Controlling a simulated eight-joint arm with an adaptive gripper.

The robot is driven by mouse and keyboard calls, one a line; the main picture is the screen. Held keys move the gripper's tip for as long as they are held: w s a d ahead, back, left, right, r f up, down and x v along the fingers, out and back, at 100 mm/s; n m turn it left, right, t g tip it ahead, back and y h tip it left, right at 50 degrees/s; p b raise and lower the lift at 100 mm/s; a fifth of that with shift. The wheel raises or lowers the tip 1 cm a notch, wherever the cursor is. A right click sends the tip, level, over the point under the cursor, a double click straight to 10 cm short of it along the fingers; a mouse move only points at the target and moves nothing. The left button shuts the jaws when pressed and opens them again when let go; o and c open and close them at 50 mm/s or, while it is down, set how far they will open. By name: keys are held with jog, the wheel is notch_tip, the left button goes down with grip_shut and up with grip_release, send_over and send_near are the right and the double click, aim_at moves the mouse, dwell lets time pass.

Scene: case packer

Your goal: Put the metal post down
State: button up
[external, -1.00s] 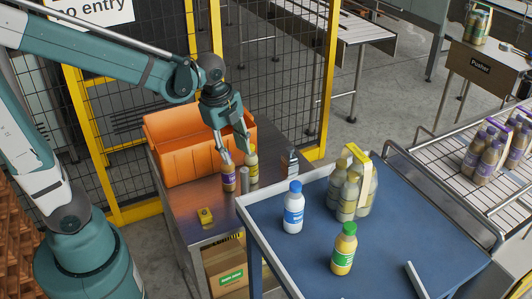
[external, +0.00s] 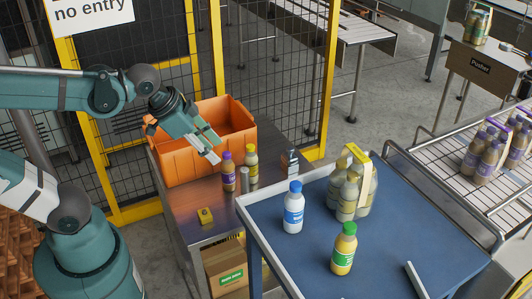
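A short grey metal post (external: 244,178) stands upright on the steel table, close to the edge of the blue-topped table. A purple-capped brown bottle (external: 228,172) and a yellow-capped bottle (external: 252,164) stand beside it. My gripper (external: 214,151) is above the front right part of the orange crate, up and to the left of the post and apart from it. Its pale fingers look spread, and I see nothing between them.
The orange crate (external: 178,160) stands at the back of the steel table (external: 190,200). A small yellow block (external: 205,215) lies in front. The blue-topped table (external: 395,240) holds a white bottle (external: 293,207), a green-capped bottle (external: 344,248) and a bottle pack (external: 352,185).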

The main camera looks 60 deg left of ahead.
jog(key=shift+s+d+r+n+t, duration=0.2)
jog(key=shift+s+n+t, duration=0.1)
jog(key=shift+s+n, duration=0.4)
jog(key=shift+s+d+r+n+t, duration=0.25)
jog(key=shift+s+n, duration=0.2)
jog(key=shift+n, duration=0.45)
jog(key=shift+f, duration=0.1)
jog(key=shift+f, duration=0.15)
notch_tip(320, 180, down, 11)
jog(key=b, duration=1.1)
jog(key=shift+f+b, duration=0.15)
jog(key=shift+b, duration=0.2)
